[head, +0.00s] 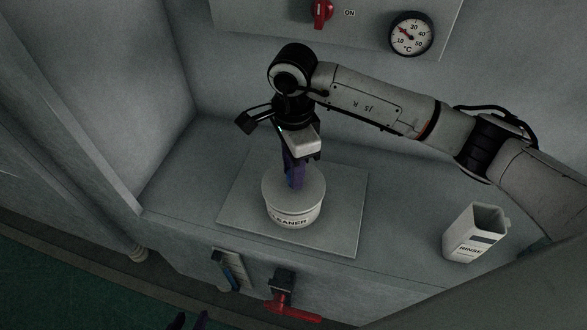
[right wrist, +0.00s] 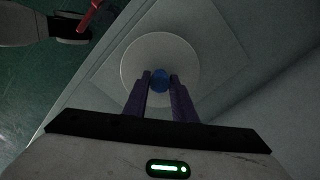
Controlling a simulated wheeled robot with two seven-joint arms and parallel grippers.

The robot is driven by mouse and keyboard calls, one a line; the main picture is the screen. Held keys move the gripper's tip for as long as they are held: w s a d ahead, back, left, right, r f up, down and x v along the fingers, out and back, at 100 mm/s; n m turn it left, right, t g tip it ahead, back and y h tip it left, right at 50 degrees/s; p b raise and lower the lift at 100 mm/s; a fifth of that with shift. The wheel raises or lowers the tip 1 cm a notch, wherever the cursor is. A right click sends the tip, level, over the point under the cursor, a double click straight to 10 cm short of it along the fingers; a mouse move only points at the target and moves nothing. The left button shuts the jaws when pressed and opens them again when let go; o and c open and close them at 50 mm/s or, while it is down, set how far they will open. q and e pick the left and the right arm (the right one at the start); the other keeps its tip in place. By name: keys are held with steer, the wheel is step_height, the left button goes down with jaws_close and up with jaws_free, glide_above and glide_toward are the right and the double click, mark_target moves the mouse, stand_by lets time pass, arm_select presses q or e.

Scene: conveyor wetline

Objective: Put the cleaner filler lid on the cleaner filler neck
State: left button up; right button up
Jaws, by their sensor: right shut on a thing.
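The cleaner filler lid (head: 274,190) is a pale round disc with a blue knob (right wrist: 159,84), which shows in the right wrist view. My right gripper (head: 294,184) is shut on the knob from above; it also shows in the right wrist view (right wrist: 160,76). The lid is level over the white cleaner filler neck (head: 291,219), marked "CLEANER", and looks centred on it. I cannot tell whether it is fully seated. The lid hides the neck's opening. My left gripper (head: 189,321) shows only its fingertips, apart and empty, at the head view's bottom edge.
The neck stands on a square plate (head: 342,205) on a grey deck. An open white "RINSE" container (head: 474,236) stands to the right. A red-handled valve (head: 293,309) is on the front face. A gauge (head: 411,34) and red switch (head: 322,13) are on the back panel.

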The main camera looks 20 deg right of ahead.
steer(key=shift+f+b, duration=0.45)
steer(key=shift+f, duration=0.05)
stand_by(0.3)
steer(key=o, duration=1)
step_height(320, 180, up, 10)
steer(key=shift+f, duration=0.2)
steer(key=shift+r, duration=0.4)
